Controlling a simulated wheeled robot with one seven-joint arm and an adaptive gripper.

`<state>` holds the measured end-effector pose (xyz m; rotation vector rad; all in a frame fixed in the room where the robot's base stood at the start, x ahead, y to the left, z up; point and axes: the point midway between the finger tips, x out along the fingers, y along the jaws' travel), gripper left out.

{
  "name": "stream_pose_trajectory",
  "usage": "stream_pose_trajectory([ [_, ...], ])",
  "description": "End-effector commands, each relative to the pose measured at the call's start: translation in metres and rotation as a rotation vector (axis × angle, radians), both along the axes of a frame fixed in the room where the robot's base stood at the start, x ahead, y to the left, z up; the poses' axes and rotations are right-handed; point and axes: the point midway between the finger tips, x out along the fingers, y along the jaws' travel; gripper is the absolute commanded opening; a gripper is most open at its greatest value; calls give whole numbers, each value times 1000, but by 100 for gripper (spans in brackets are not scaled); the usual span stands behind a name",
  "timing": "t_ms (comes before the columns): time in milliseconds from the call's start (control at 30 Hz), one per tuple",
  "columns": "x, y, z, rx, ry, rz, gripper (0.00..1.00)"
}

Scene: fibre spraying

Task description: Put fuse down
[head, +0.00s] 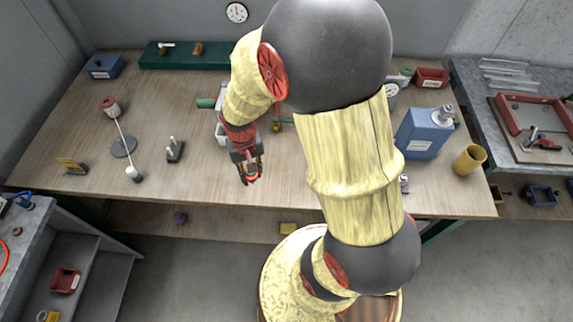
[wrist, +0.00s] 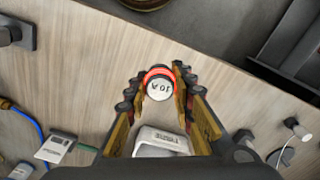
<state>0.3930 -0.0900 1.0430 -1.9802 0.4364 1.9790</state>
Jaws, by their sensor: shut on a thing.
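The fuse (wrist: 159,89) has a round white end marked "10A" and a red band around it. My gripper (wrist: 160,92) is shut on it, with a finger on each side at the tips. In the head view my gripper (head: 249,177) hangs over the front part of the wooden bench (head: 300,195), and the red of the fuse (head: 253,177) shows between its fingers. A white block with a label (wrist: 162,141) shows beyond the fingers in the wrist view, partly hidden by my gripper. I cannot tell the fuse's exact height above the bench.
A stand with a black lever (head: 175,149) and a round-based stand (head: 123,147) are to the left. A blue box (head: 424,133) and a yellow cup (head: 470,159) stand at the right. The bench around my gripper's front left is clear. My arm hides the middle right.

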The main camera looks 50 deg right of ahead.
Motion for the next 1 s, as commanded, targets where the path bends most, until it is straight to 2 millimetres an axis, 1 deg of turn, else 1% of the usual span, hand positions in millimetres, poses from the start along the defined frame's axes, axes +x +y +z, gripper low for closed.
stream_pose_trajectory([
  [33, -18, -5, 14, 0, 0, -42, 0],
  [133, -43, -10, 19, 0, 0, -106, 0],
  [233, -59, -13, 22, 0, 0, -148, 0],
  [333, -67, -15, 21, 1, 1, -169, 0],
  [467, -63, -30, 12, 1, 2, -180, 0],
  [767, -39, -92, -18, 1, 3, -178, 0],
  [800, -36, -100, -22, 2, 4, -179, 0],
  [900, -31, -113, -42, 2, 5, -177, 0],
  [1000, -25, -126, -57, 1, 3, -175, 0],
])
